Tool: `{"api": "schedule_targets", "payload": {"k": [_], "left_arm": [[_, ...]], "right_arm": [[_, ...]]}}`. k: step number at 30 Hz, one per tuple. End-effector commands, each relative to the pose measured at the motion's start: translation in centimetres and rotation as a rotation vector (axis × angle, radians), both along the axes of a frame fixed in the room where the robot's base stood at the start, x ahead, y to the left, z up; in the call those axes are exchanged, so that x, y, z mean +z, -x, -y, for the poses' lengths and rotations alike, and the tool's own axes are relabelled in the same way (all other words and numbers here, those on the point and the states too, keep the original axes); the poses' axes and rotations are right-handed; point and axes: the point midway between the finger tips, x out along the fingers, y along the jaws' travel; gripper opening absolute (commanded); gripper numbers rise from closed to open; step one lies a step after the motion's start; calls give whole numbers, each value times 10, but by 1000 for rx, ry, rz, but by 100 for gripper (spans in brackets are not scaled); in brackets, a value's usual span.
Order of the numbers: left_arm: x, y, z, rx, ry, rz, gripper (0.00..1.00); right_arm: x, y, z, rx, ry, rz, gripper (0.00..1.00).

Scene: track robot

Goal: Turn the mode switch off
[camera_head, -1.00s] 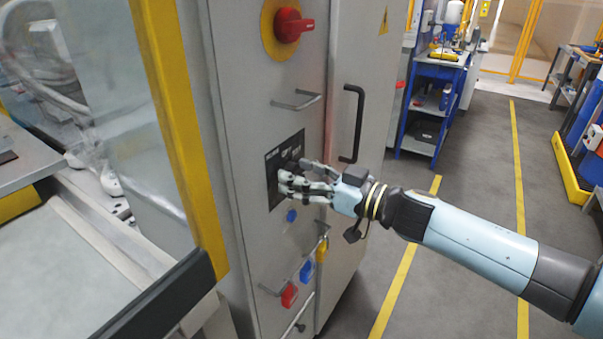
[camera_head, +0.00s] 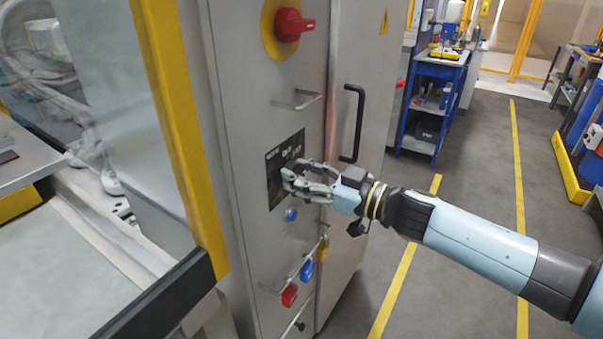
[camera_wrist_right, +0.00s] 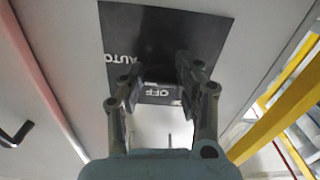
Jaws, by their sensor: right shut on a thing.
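The mode switch sits on a black label plate (camera_head: 272,178) on the front of the grey cabinet. In the right wrist view the plate (camera_wrist_right: 125,30) carries the words AUTO and OFF, the OFF label lying between my fingers. My right gripper (camera_head: 288,178) is at the plate, its fingers shut on the dark switch knob (camera_wrist_right: 160,62). The knob is mostly hidden by the fingers in the head view, and its exact pointing direction cannot be told. In the right wrist view the gripper (camera_wrist_right: 163,75) has one finger on each side of the knob. My left gripper is not in view.
A red rotary handle (camera_head: 292,25) on a yellow disc is above the plate. A blue button (camera_head: 291,215) and red (camera_head: 289,295), blue (camera_head: 306,271) and yellow tags are below. A black door handle (camera_head: 353,123) stands to the right. The floor (camera_head: 450,185) is open beyond.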

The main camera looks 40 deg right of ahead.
Motion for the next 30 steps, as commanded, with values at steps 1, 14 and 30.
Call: {"api": "schedule_targets", "payload": {"k": [1,14,30], "left_arm": [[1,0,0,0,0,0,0],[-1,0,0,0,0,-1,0],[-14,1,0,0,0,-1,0]], "right_arm": [[0,0,0,0,31,13,0],[-1,0,0,1,401,166,0],[-1,0,1,2,877,362,0]]}}
